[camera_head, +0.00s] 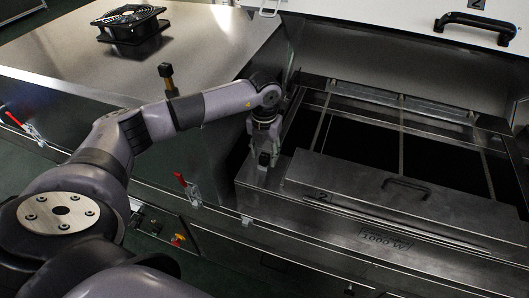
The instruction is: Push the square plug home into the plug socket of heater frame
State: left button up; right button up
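The heater frame (345,198) is a grey metal unit with a black handle, a "2" and a "1000 W" marking, set at the right in the dryer opening. My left gripper (263,165) points down at the frame's left end, close to its top surface. A small dark block shows between or in front of its fingers. I cannot tell whether this is the square plug or part of the gripper, nor whether the fingers are shut on it. The plug socket is not distinguishable; the gripper covers that area. My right gripper is not in view.
A black fan unit (131,24) sits on the steel bench top (75,50) at upper left. Red-handled clamps (187,188) line the front panel. A raised lid (430,18) with a black handle is at upper right. Dark openings lie behind the heater frame.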

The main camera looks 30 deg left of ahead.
aim_at(265, 155)
pick_arm(q)
jog(key=shift+s+d+f, duration=0.25)
jog(key=shift+s+f, duration=0.1)
jog(key=shift+f, duration=0.2)
jog(key=r, duration=0.9)
jog(key=shift+w+a, duration=0.25)
jog(key=shift+w, duration=0.1)
jog(key=shift+d, duration=0.1)
